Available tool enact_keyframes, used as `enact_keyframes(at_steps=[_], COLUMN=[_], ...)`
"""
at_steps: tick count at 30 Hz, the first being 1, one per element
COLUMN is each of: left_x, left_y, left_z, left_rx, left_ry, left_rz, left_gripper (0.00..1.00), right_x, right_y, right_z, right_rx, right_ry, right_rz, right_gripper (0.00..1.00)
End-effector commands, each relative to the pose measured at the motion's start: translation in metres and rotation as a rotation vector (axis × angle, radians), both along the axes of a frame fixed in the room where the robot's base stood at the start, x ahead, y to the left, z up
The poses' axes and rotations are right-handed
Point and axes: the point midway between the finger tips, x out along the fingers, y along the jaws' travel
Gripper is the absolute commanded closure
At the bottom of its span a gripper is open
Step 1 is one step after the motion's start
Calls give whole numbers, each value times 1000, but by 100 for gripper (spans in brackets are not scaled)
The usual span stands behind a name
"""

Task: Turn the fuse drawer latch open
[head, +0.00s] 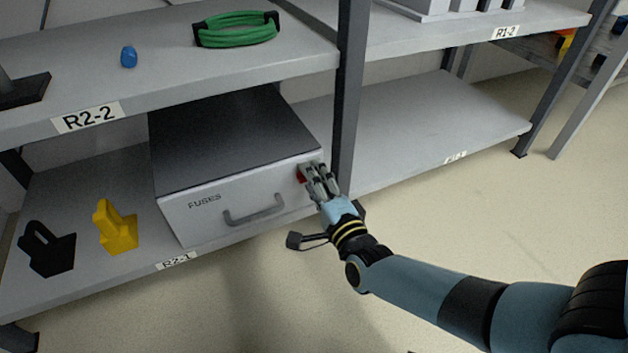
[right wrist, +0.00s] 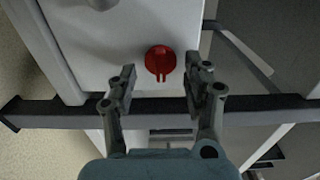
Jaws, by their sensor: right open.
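The fuse drawer (head: 235,208) is the front of a grey box labelled FUSES, on the lower shelf, and it looks closed. A grey bar handle (head: 254,212) is on its front. The latch is a red round knob (head: 301,175) near the drawer's right edge, partly hidden by my right gripper in the head view. My right gripper (head: 311,168) is at the latch. In the right wrist view the red latch (right wrist: 160,62) lies between and just beyond the open fingers (right wrist: 159,88), apart from both. My left gripper is not in view.
A dark shelf post (head: 347,110) stands just right of the drawer, close to my right gripper. A yellow object (head: 116,228) and a black one (head: 47,249) are left of the box. A green coil (head: 237,30) and a blue item (head: 128,57) are on the upper shelf.

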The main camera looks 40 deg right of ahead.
Motion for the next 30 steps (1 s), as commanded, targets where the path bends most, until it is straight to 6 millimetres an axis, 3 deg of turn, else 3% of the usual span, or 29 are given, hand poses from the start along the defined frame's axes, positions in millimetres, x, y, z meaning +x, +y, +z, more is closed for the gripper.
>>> enact_keyframes(at_steps=[5, 16, 30], left_x=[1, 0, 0], left_y=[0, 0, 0], left_z=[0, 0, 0], left_rx=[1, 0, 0], left_ry=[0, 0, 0], left_rz=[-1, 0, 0], left_gripper=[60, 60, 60], right_x=[-12, -68, -73], right_y=[3, 16, 17], right_z=[0, 0, 0], right_rx=[0, 1, 0], right_ry=[1, 1, 0], right_rz=[0, -1, 0], right_gripper=[50, 50, 50])
